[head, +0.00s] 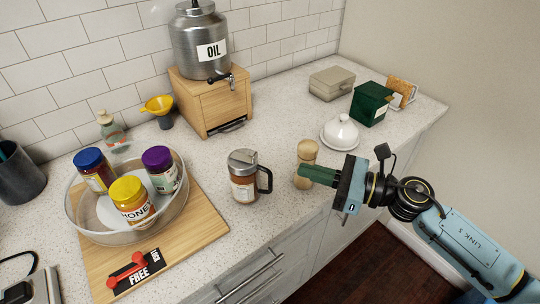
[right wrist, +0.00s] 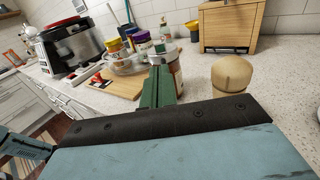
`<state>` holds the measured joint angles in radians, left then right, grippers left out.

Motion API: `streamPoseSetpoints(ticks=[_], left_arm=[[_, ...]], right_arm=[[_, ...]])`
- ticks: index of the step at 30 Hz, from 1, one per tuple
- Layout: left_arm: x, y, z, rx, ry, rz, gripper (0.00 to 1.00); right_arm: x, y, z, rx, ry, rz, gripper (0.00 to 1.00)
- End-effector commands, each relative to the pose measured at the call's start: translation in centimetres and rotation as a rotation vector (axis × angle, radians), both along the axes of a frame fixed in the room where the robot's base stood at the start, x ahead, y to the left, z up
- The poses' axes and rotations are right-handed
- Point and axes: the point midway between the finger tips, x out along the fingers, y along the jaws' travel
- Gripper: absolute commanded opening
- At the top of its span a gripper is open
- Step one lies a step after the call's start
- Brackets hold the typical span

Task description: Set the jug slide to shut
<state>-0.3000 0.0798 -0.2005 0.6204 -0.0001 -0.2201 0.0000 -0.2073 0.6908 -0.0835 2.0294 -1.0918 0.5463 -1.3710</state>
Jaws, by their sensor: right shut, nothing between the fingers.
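The jug (head: 245,178) stands upright on the counter, a clear jar of reddish-brown contents with a metal lid (head: 243,158) and a black handle on its right side. The setting of its slide is too small to tell. My right gripper (head: 305,172) is shut and empty, to the right of the jug and apart from it, its green fingers pointing left toward the handle and overlapping the wooden mill in the picture. In the right wrist view the shut fingers (right wrist: 158,75) hide most of the jug (right wrist: 174,66). My left gripper is not in view.
A wooden mill (head: 306,150) stands between jug and white dome (head: 340,132). An oil urn (head: 200,40) stands behind. Counter in front of the jug is clear.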

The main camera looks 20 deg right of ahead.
Motion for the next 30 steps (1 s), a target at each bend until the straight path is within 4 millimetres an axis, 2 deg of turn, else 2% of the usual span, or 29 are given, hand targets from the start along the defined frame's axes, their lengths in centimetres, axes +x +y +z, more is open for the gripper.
streamPoseSetpoints(ticks=[6,12,18,30], left_arm=[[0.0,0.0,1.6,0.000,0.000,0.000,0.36],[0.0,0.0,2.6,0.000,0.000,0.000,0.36],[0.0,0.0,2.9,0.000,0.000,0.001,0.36],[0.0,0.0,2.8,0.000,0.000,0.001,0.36]], right_arm=[[2.9,3.4,0.4,0.005,-0.002,-0.001,0.00],[4.8,5.9,0.3,0.004,0.000,-0.001,0.00],[5.7,7.0,0.1,0.002,0.001,-0.001,0.00],[5.9,7.2,0.0,0.002,0.001,-0.001,0.00]])
